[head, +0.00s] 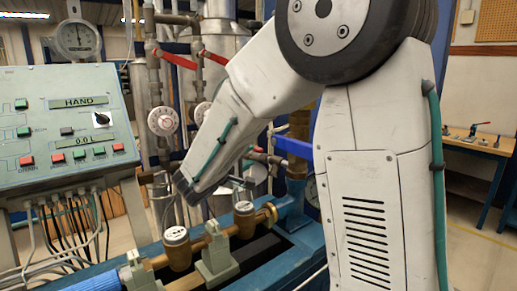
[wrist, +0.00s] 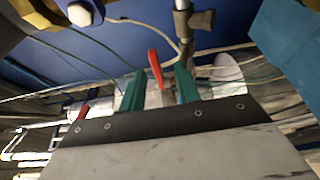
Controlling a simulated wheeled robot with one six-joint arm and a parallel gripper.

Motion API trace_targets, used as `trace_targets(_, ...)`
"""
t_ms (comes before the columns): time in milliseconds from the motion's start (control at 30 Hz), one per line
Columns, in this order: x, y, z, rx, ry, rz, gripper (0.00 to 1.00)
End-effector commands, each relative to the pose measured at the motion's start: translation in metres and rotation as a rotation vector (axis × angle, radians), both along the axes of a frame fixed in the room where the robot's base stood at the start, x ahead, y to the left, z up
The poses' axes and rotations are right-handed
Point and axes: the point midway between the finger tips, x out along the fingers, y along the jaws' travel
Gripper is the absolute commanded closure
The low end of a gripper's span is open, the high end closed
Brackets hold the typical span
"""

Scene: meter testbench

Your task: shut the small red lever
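A red lever (wrist: 155,68) stands in the middle of the wrist view, slightly tilted, beside a grey metal pipe fitting. My gripper (wrist: 159,90) has its two green fingers apart, one on each side of the lever's line of sight. The lever appears just beyond the fingertips; contact is not visible. In the head view my gripper's fingers are hidden or too small to make out behind my arm. Two longer red levers, a left one (head: 175,59) and a right one (head: 214,57), sit high on the pipes. A small red handle (head: 257,149) shows lower, partly behind my arm.
A control panel (head: 65,125) with buttons and cables stands at the left. Brass meters (head: 177,249) sit on a blue bench (head: 293,218) below my arm. Vertical pipes and dials (head: 163,121) crowd the space behind. Another red piece (wrist: 82,112) shows at the wrist view's left.

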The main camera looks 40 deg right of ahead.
Motion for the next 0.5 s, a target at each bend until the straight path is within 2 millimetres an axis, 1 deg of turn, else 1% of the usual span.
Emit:
trace_targets(67,0.005,-0.001,0.005,-0.01,-0.03,0.016,0.67)
trace_targets(167,0.01,-0.01,0.006,-0.012,-0.042,0.02,0.67)
trace_targets(400,0.026,-0.045,0.006,-0.01,-0.039,0.018,0.67)
trace_targets(500,0.031,-0.057,0.006,-0.011,-0.039,0.018,0.67)
